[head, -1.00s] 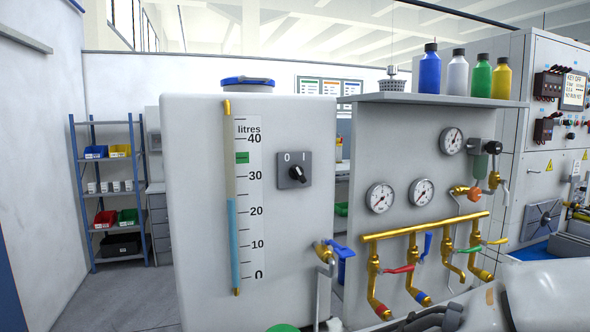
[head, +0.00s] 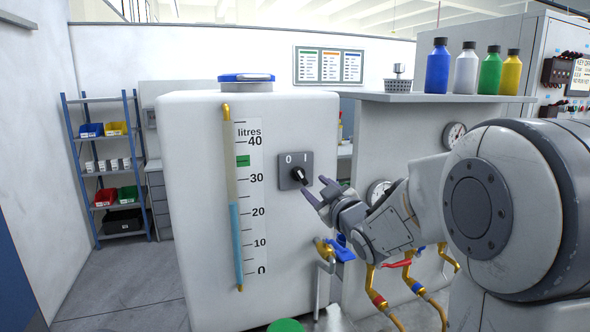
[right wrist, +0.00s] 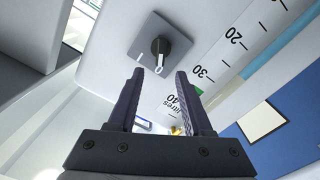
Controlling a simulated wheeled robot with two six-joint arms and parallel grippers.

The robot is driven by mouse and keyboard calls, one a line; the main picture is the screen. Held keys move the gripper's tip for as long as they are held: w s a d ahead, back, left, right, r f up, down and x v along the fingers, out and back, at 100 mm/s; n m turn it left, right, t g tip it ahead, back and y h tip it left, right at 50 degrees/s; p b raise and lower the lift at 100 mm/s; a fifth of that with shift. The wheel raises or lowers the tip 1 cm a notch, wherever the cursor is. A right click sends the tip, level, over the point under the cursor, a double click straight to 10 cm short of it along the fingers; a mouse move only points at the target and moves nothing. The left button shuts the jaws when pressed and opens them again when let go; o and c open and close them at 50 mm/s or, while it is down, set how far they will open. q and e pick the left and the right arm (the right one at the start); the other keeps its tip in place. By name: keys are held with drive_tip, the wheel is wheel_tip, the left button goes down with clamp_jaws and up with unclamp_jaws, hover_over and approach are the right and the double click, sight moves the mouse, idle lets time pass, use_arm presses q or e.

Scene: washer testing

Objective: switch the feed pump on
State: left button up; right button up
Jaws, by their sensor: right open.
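The feed pump switch is a grey plate (head: 284,178) marked 0 and I on the front of the white tank (head: 200,270). Its black rotary knob (head: 298,175) also shows in the right wrist view (right wrist: 161,47), where its white pointer points to the 0 side, away from the I mark. My right gripper (head: 314,185) is open and empty, just right of and in front of the knob. In the right wrist view the knob lies beyond the gap between the two dark fingertips (right wrist: 159,72), apart from them. My left gripper is not in view.
A litre scale (head: 249,200) with a sight tube is left of the switch. A brass tap with a blue handle (head: 343,250) sits below my right gripper. The panel with gauges and brass pipes is partly hidden by my right arm. Bottles (head: 437,70) stand on its shelf.

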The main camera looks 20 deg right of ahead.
sight(301, 176)
drive_tip(key=w+p, duration=0.1)
drive_tip(key=w, duration=0.2)
drive_tip(key=w+p, duration=0.2)
drive_tip(key=w, duration=0.1)
drive_tip(key=w+p, duration=0.1)
drive_tip(key=w, duration=0.2)
drive_tip(key=shift+a+r+p, duration=0.15)
drive_tip(key=shift+a+p, duration=0.1)
drive_tip(key=shift+p, duration=0.05)
drive_tip(key=shift+w, duration=0.55)
clamp_jaws()
